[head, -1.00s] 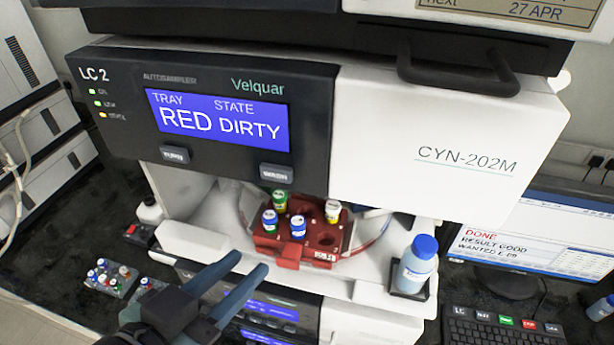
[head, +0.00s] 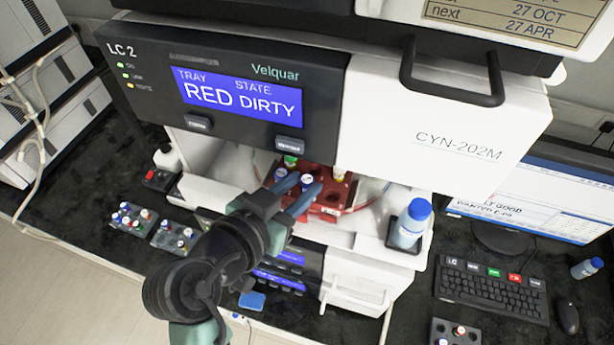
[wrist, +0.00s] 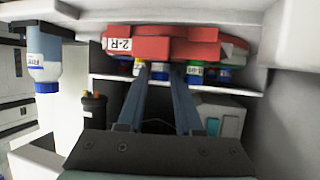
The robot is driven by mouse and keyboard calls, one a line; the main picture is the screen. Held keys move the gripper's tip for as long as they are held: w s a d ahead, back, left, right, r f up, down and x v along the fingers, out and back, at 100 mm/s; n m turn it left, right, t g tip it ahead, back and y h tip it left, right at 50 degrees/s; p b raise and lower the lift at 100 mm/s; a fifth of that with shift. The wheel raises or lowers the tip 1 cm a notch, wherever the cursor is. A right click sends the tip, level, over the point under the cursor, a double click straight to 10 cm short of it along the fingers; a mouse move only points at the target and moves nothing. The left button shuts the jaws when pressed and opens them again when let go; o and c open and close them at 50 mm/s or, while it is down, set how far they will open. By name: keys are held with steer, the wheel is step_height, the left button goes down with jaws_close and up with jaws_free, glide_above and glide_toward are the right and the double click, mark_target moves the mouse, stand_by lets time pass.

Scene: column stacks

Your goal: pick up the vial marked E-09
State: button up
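The red tray (head: 330,212) sits in the autosampler bay and holds several capped vials. In the wrist view the tray (wrist: 165,48) appears upside down. I cannot read E-09 on any vial.
The bay's housing overhangs the tray closely. A blue-capped bottle (head: 411,222) stands to the tray's right. Two small vial racks (head: 132,218) (head: 174,236) lie on the bench at left. The monitor (head: 545,195) and keyboard (head: 492,287) are at right.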

steer(key=shift+x, duration=1.3)
jaws_close()
steer(key=shift+r, duration=0.2)
